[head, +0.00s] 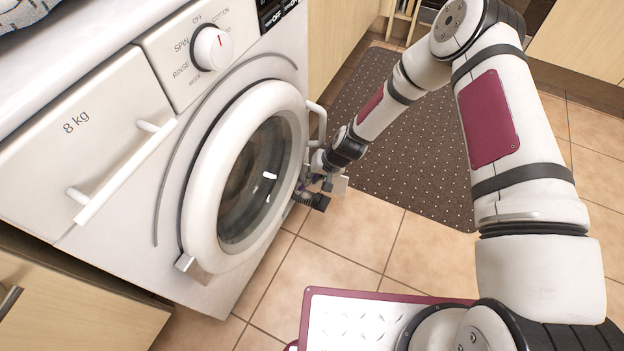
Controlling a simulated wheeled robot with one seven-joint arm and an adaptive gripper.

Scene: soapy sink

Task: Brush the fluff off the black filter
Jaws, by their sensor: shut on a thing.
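My gripper (325,178) is at the right side of the washing machine's front, just beyond the door's right edge. It is small in the head view and its fingers are hard to make out. It is shut on a dark ribbed, roughly cylindrical piece, which looks like the black filter (314,201). The piece sticks out below the gripper towards the lower right. I cannot tell whether it touches the machine. Fluff is too small to make out, and I see no brush that I can name.
The white washing machine (105,130) fills the left, its round door (205,190) closed or nearly so. A pale handle (319,122) stands beside the door. A dark dotted mat (415,150) lies on the tiled floor (345,240). Open floor lies right of the machine.

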